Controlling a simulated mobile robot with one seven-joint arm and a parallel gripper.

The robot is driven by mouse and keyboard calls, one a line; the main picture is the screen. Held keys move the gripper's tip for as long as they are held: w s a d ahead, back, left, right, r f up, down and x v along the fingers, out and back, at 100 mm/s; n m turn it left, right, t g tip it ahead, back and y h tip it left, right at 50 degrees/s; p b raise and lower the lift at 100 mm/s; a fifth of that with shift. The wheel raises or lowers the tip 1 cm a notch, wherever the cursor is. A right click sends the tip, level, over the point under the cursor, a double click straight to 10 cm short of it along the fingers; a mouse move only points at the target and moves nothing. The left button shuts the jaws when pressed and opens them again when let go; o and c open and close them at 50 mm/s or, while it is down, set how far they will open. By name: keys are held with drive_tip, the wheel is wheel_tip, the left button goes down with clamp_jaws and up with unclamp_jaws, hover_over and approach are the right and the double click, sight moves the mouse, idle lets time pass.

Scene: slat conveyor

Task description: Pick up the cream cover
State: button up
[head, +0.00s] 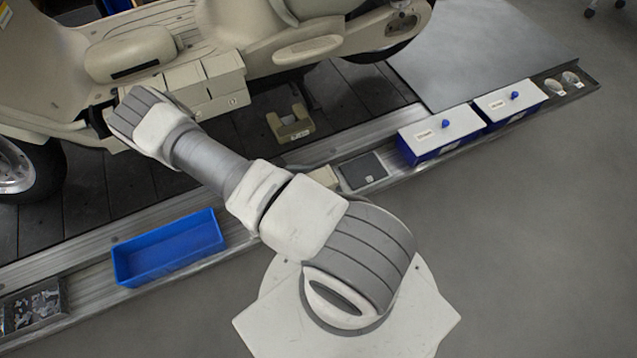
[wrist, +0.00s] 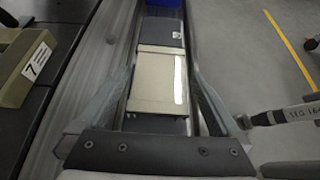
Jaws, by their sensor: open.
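The cream cover (wrist: 158,84) is a flat, pale rectangular piece lying in the rail channel, seen from above in the wrist view. In the head view only a small part of it (head: 323,177) shows beside my arm, which hides the rest. My gripper (wrist: 165,76) is open and empty, with one finger at the left and one at the right of the cover in the wrist view. I cannot tell how far above it the fingers are. My gripper is hidden in the head view.
A dark flat box (head: 363,170) lies beside the cover, then blue bins with white lids (head: 440,128). An empty blue bin (head: 170,250) stands left. A cream bracket (head: 290,125) labelled 7 lies on the slats, below the cream scooter (head: 130,52). The grey floor is clear.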

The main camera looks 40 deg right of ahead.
sight(320, 180)
drive_tip(key=b+x, duration=0.2)
drive_tip(key=x, duration=0.3)
drive_tip(key=shift+d+f, duration=0.2)
drive_tip(key=shift+d, duration=0.05)
drive_tip(key=shift+c, duration=0.3)
drive_tip(key=c, duration=1.2)
